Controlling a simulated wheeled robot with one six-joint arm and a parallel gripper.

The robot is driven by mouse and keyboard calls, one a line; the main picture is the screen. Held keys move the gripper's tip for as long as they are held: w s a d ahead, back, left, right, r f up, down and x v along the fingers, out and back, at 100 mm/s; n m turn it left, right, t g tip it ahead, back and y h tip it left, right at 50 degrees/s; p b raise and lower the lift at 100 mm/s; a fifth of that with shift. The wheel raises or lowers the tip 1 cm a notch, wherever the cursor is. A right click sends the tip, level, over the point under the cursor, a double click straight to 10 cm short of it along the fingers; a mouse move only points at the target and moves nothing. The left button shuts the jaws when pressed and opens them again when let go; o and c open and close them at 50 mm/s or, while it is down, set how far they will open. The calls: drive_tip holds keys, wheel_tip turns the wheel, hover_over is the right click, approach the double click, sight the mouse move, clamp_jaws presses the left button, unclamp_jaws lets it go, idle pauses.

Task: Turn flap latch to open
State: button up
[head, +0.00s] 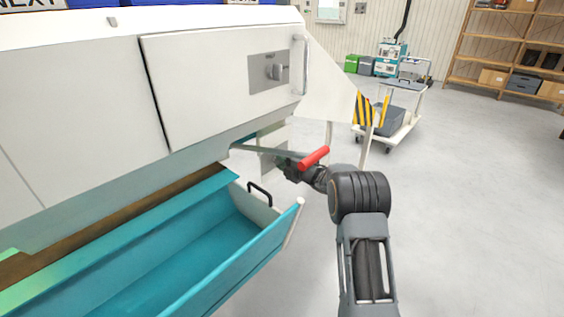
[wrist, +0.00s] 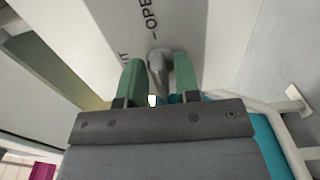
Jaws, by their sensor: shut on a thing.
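The flap latch (wrist: 157,62) is a grey lever on a pale plate (wrist: 95,25) in the wrist view. Lettering reading "OPE" runs beside it, and part of another word ends in "T". My gripper (wrist: 158,80) has its green fingers on both sides of the lever and is shut on it. In the head view my gripper (head: 282,166) is below the white machine's right end, in front of a pale plate (head: 270,152). The latch itself is hidden there by my gripper.
The white machine door (head: 205,90) above has its own grey knob (head: 277,72). A teal tray (head: 190,262) with a black handle (head: 260,194) lies left of my arm. A red bar (head: 314,158) shows close to my wrist.

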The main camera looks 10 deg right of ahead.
drive_tip(key=o, duration=0.6)
drive_tip(key=p+v, duration=0.2)
drive_tip(key=v, duration=1.2)
drive_tip(key=shift+a, duration=0.1)
